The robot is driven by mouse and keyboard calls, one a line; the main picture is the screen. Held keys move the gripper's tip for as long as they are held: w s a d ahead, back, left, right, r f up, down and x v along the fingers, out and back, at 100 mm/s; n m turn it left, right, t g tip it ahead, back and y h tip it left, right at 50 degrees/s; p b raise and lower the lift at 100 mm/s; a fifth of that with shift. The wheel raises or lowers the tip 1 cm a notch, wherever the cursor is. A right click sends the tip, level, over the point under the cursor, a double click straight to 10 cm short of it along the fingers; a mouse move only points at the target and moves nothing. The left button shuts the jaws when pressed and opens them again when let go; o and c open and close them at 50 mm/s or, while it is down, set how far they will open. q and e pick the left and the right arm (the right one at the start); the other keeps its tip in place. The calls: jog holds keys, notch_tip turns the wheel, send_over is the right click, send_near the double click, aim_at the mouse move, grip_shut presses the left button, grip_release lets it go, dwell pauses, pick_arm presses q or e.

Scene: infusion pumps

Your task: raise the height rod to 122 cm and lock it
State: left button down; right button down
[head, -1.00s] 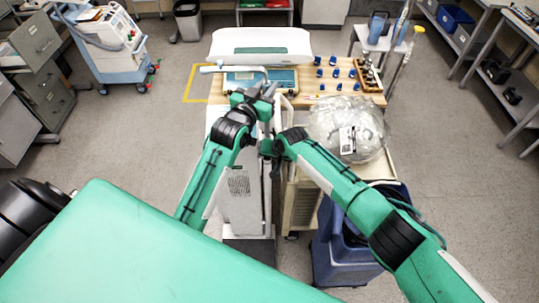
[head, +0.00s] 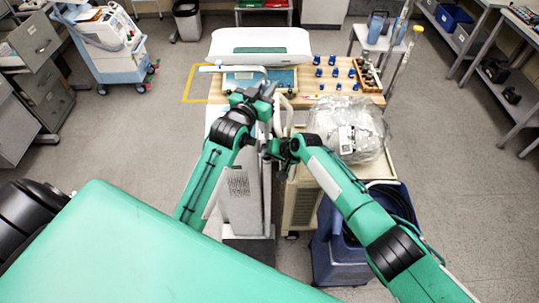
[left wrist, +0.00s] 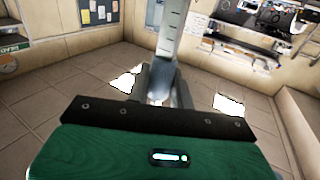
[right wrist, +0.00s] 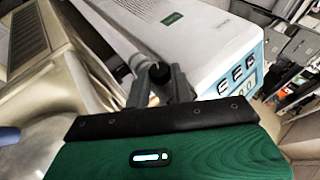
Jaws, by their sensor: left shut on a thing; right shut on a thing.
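The height rod (left wrist: 172,35) is a pale, flat bar with scale marks; the numbers are too small to read. My left gripper (head: 264,92) is shut on the rod, with its fingers on either side of it in the left wrist view (left wrist: 160,88). The white scale column (head: 240,195) stands below, and a pale horizontal headpiece (head: 230,69) shows at the top. My right gripper (head: 270,149) is lower, beside the column. In the right wrist view its fingertips close on a small dark knob (right wrist: 158,73). Whether the knob is tight cannot be seen.
A wooden-topped cart (head: 320,92) behind holds several blue-capped items. A clear plastic-wrapped bundle (head: 348,128) lies right of my right gripper. A blue bin (head: 340,250) stands below my right arm. A white and blue medical cart (head: 110,40) is at the far left. Floor between is clear.

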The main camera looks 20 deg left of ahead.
dwell(0.4)
jog(key=c, duration=1.2)
grip_release()
jog(key=shift+d, duration=0.1)
jog(key=v, duration=1.2)
jog(key=shift+f, duration=0.15)
jog(key=shift+d, duration=0.15)
